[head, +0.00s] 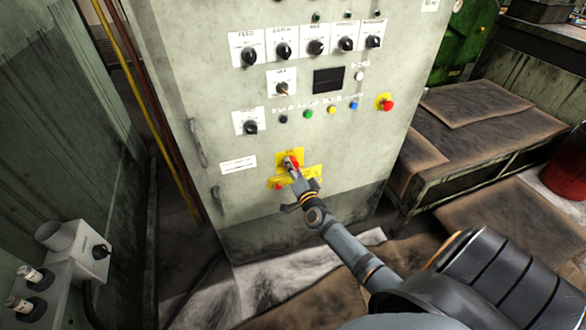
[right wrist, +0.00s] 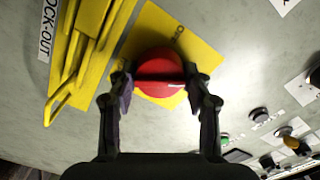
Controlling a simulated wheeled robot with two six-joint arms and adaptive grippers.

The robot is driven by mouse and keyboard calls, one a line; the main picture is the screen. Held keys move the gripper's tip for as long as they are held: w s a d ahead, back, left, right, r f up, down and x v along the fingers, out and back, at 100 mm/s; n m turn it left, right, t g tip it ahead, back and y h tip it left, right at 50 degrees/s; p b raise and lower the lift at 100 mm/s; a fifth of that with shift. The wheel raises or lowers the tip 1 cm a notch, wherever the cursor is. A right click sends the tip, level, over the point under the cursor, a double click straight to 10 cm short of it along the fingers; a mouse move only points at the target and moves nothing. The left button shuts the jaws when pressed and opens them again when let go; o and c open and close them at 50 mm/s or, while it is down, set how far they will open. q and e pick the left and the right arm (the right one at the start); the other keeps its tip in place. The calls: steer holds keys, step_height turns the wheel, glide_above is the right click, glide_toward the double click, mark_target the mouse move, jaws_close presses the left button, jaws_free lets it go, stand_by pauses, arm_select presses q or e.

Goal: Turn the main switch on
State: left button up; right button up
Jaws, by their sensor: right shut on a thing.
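The main switch is a red rotary knob on a yellow plate (right wrist: 193,36), low on the front of the grey control cabinet (head: 235,110). In the right wrist view the red knob (right wrist: 158,72) sits between my two fingers, with a bar across its face. My right gripper (right wrist: 160,82) is shut on the knob, one finger on each side. In the head view my right gripper (head: 292,168) reaches the yellow plate (head: 283,154) and hides part of the knob. My left gripper is not in view.
Yellow lock-out hardware (right wrist: 88,45) is close beside the knob. Above are rows of black selector knobs (head: 316,47), coloured buttons (head: 308,114) and a red emergency button (head: 386,104). A workbench (head: 470,130) stands to the right, a grey switch box (head: 88,258) at lower left.

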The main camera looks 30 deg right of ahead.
steer(key=m, duration=0.3)
steer(key=shift+m, duration=0.9)
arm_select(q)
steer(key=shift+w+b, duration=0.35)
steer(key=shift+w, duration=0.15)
arm_select(e)
steer(key=shift+m, duration=0.8)
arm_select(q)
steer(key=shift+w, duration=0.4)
arm_select(e)
steer(key=o, duration=1.2)
steer(key=shift+c, duration=0.2)
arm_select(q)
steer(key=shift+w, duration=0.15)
